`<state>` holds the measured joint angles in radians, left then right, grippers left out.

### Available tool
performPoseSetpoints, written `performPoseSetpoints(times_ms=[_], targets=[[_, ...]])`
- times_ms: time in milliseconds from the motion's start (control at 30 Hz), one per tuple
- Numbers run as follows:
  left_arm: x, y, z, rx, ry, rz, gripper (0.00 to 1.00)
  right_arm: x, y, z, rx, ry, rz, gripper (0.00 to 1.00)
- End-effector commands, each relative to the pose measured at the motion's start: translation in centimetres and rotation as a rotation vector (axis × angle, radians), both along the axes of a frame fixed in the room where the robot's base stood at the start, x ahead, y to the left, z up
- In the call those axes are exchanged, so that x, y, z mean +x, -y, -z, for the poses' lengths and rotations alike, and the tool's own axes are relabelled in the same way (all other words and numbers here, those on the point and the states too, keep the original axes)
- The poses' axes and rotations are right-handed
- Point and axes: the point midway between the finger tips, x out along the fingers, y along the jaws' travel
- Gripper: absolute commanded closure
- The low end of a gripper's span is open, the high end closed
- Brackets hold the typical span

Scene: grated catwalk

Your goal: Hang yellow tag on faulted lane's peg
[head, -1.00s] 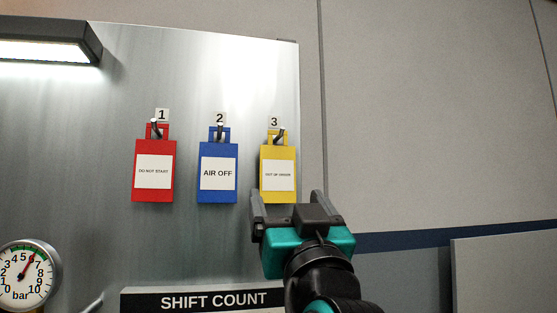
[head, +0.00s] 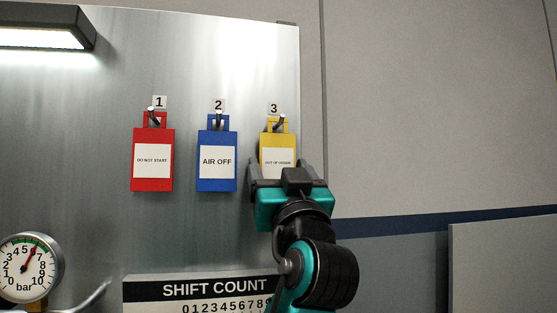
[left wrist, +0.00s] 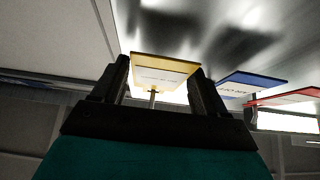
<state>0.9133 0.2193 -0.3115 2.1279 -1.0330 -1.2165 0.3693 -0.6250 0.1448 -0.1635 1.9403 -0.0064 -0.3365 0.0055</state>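The yellow tag (head: 277,142), lettered OUT OF ORDER, hangs by its top opening on the peg (head: 279,122) under label 3. My left gripper (head: 280,162) is at the tag's lower part, open, with one finger to each side of it. In the left wrist view the yellow tag (left wrist: 165,72) shows between the two dark fingers (left wrist: 160,85), and I see no clear grip on it. The tag's lower edge is hidden by the gripper in the head view. My right gripper is out of view.
A red tag (head: 153,182) hangs at peg 1 and a blue AIR OFF tag (head: 217,184) at peg 2, on the metal panel (head: 90,140). A pressure gauge (head: 28,265) and a SHIFT COUNT plate (head: 150,294) are lower down. A lamp (head: 45,28) is upper left.

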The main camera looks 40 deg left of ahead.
Motion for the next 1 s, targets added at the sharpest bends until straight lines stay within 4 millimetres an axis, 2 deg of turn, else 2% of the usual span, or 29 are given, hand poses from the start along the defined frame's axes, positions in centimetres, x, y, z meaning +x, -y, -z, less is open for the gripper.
performPoseSetpoints(times_ms=[67,300,1000], targets=[[-0.01,0.01,0.01,0.0,0.0,0.0,0.35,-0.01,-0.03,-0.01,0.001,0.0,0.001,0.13],[0.0,0.02,0.01,0.0,0.0,0.0,0.58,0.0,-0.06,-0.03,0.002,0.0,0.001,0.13],[0.0,0.01,-0.69,0.0,0.0,0.0,0.59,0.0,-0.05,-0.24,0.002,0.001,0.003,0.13]])
